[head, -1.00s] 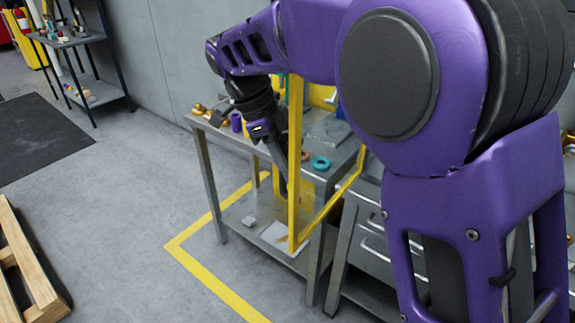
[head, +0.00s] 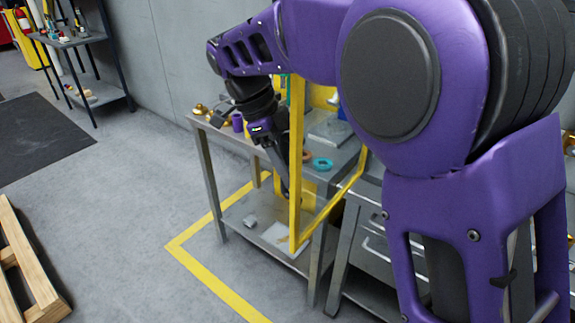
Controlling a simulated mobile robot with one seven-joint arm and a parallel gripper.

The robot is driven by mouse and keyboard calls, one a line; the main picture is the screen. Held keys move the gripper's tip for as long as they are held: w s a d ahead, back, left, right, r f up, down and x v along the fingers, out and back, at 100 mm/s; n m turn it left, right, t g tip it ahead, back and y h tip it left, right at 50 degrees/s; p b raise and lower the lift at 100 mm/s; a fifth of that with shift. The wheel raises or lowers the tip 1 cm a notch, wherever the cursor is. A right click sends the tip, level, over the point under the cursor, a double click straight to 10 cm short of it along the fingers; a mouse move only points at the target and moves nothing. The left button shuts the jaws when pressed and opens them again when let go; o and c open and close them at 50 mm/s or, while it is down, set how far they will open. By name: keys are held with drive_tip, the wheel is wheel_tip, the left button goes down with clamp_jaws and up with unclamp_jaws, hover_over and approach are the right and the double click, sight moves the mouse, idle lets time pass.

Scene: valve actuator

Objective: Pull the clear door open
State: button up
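The clear door (head: 322,192) has a yellow frame and stands swung out from the metal workbench (head: 206,168), over its front edge. Its near upright post is in front of the bench. My gripper (head: 287,190) points down just left of that post, seen partly behind it. The gripper is close to the door's frame, but I cannot tell whether it touches it. The fingertips are small and partly hidden, so their opening is unclear. My purple arm covers the upper right of the door.
A grey drawer cabinet (head: 372,240) stands at right. A wooden pallet (head: 25,255) lies at left. The floor between pallet and bench is clear.

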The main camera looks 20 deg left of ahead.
drive_tip(key=shift+r, duration=0.1)
drive_tip(key=p+v, duration=0.1)
drive_tip(key=v, duration=1.6)
drive_tip(key=shift+a, duration=0.15)
